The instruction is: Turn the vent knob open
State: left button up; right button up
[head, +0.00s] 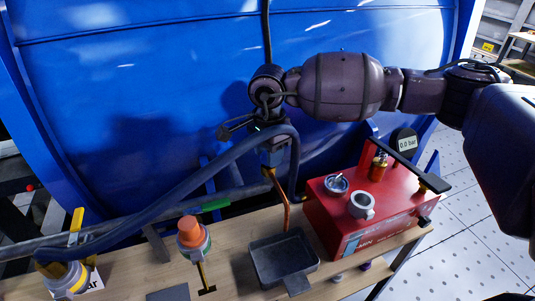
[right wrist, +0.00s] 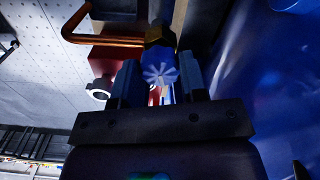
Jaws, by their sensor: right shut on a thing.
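My right gripper (head: 274,156) reaches in from the right, in front of the big blue tank. In the right wrist view the fingers of my right gripper (right wrist: 160,84) stand on both sides of a blue fluted knob (right wrist: 161,73), and are shut on it. The knob sits at a brass fitting (right wrist: 157,35) with a bent copper pipe (right wrist: 105,40). In the head view the gripper and hose hide the knob; the copper pipe (head: 285,208) drops below it. I cannot tell how far the knob is turned. My left gripper is out of view.
A grey tray (head: 283,262) lies on the wooden bench under the pipe. A red pump box (head: 325,215) with a 0.0 bar gauge (head: 406,143) stands right. A thick blue hose (head: 190,180) arches close by the gripper.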

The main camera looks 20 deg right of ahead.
jog(key=shift+r+n+b, duration=0.1)
jog(key=shift+n+b, duration=0.35)
jog(key=shift+n, duration=0.75)
jog(key=o, duration=0.9)
notch_tip(320, 180, up, 11)
jog(key=shift+f, duration=0.1)
jog(key=shift+s, duration=0.1)
